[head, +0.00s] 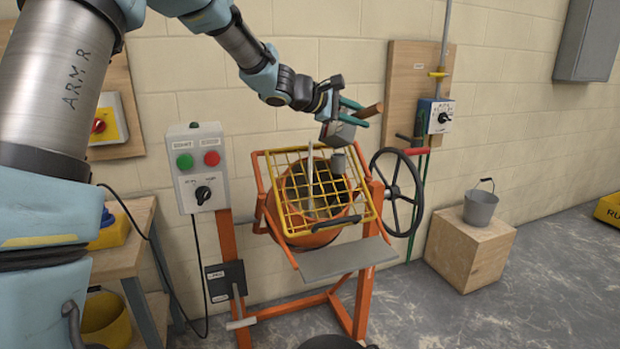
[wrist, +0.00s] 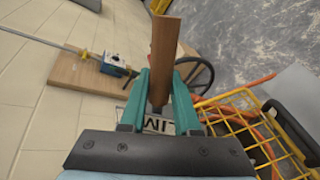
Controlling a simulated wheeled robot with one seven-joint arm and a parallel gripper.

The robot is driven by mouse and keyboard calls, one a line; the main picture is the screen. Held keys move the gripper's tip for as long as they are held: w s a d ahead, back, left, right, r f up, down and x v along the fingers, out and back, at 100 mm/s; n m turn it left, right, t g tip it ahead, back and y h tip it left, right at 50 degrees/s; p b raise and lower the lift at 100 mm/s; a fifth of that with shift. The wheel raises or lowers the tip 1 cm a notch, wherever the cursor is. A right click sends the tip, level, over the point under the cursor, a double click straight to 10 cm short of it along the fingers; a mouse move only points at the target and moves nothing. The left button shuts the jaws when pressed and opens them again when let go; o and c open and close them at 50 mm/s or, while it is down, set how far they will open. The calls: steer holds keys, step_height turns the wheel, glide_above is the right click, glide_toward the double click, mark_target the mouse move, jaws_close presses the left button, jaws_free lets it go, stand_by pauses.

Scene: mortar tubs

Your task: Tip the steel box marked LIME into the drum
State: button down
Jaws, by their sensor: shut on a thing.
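My gripper (head: 353,112) is shut on the wooden handle (head: 370,111) of the steel box (head: 337,134). The box is above the upper right of the orange drum (head: 298,190) and looks tilted. A yellow grid guard (head: 290,205) lies across the drum's mouth. A pale narrow streak (head: 311,175) runs down at the grid; I cannot tell whether it is falling powder. The box's inside is hidden.
A handwheel (head: 393,193) stands right of the drum, and a grey control box (head: 197,165) left of it. A grey chute (head: 345,260) juts out in front. A bucket (head: 480,207) sits on a wooden block (head: 470,248) at right. The wall is close behind.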

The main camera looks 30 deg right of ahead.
mark_target(355, 115)
steer(key=shift+a+r+h+b, duration=0.2)
steer(key=shift+a+h+b, duration=0.1)
steer(key=shift+b, duration=0.5)
steer(key=shift+w+f+b, duration=0.1)
steer(key=shift+f+b, duration=0.05)
steer(key=shift+b, duration=0.85)
steer(key=a+h+b, duration=0.1)
steer(key=b, duration=0.5)
steer(key=shift+a+f+h, duration=0.1)
steer(key=shift+f+h, duration=0.1)
steer(key=shift+h, duration=0.2)
steer(key=a+b, duration=0.1)
steer(key=b, duration=0.2)
steer(key=shift+w+r+h, duration=0.1)
steer(key=shift+r+h, duration=0.05)
steer(key=shift+h, duration=0.15)
steer(key=shift+a+r+b, duration=0.1)
steer(key=shift+a+b, duration=0.15)
steer(key=shift+b, duration=0.5)
steer(key=shift+a+h+b, duration=0.25)
steer(key=shift+h+b, duration=0.15)
steer(key=shift+b, duration=0.4)
steer(key=shift+a+r+b, duration=0.15)
steer(key=shift+a+b, duration=0.15)
steer(key=shift+b, duration=0.45)
